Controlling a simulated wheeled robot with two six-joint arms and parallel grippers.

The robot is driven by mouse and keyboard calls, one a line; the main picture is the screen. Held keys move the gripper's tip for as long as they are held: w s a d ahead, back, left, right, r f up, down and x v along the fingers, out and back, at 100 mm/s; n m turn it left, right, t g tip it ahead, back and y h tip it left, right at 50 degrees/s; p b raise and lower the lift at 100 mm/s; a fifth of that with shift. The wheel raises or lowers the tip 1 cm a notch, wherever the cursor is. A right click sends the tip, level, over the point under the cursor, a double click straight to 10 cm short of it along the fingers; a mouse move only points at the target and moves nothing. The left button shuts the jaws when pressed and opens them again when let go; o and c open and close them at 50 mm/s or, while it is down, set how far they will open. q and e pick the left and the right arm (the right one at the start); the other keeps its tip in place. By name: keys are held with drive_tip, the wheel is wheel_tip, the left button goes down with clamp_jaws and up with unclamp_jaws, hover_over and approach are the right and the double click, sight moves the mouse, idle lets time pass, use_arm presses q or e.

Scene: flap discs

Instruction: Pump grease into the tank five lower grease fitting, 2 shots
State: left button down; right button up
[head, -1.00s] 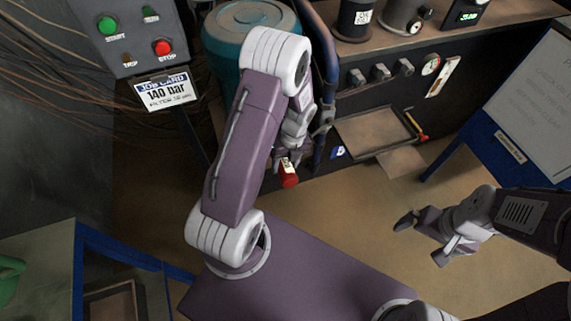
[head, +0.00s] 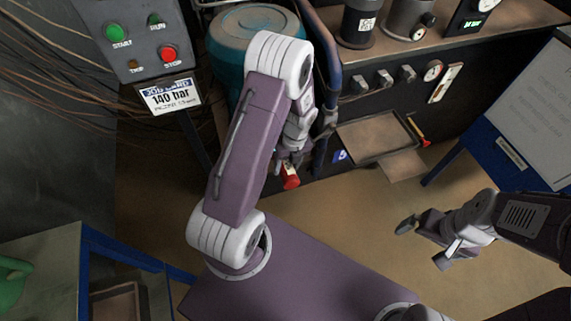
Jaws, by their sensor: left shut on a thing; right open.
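My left gripper (head: 294,157) is at the side of the teal tank, low by the dark bench front, and mostly hidden behind its own arm. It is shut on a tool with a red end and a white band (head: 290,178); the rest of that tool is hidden. A blue label with a 5 (head: 341,156) is on the bench front, just right of the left gripper. The teal tank (head: 226,65) stands behind my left arm. I cannot make out a grease fitting. My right gripper (head: 424,244) is open and empty above the floor.
A control box (head: 132,42) with green and red buttons and a 140 bar job card (head: 171,97) is at upper left. A brown tray (head: 375,137), knobs and gauges are along the bench. A white board (head: 535,115) stands at right. Floor between the arms is clear.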

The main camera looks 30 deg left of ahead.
sight(293, 175)
use_arm(q)
drive_tip(key=shift+s+d, duration=0.15)
drive_tip(key=shift+d, duration=0.4)
drive_tip(key=shift+s+d+p, duration=0.55)
drive_tip(key=shift+s+d, duration=0.5)
drive_tip(key=shift+d, duration=0.2)
drive_tip(key=s+d, duration=0.4)
drive_tip(key=shift+d, duration=0.15)
